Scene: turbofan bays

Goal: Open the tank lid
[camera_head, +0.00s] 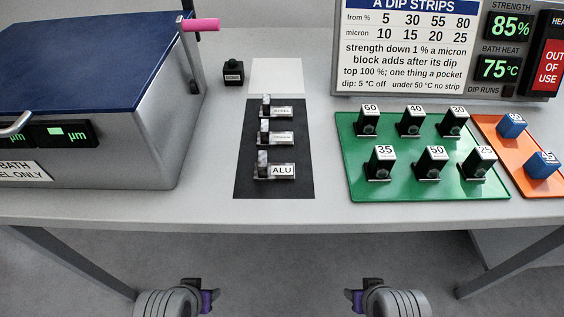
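The tank (150,140) is a grey metal box at the left of the table, cut off by the left picture edge. Its dark blue lid (90,55) lies down over the top and looks closed. A silver bar handle (16,124) shows at the tank's front left. A pink grip (201,25) sticks out from an upright at the tank's back right corner. My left gripper (200,292) and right gripper (362,292) are low at the bottom of the picture, in front of the table and away from the tank. Their fingertips are too small to read.
A black mat (245,180) holds small metal pieces with labels, one marked ALU. A green tray (350,185) carries several black numbered blocks; an orange tray (525,182) carries blue ones. A sign board (410,50) stands behind. A small black block (233,75) sits beside the tank.

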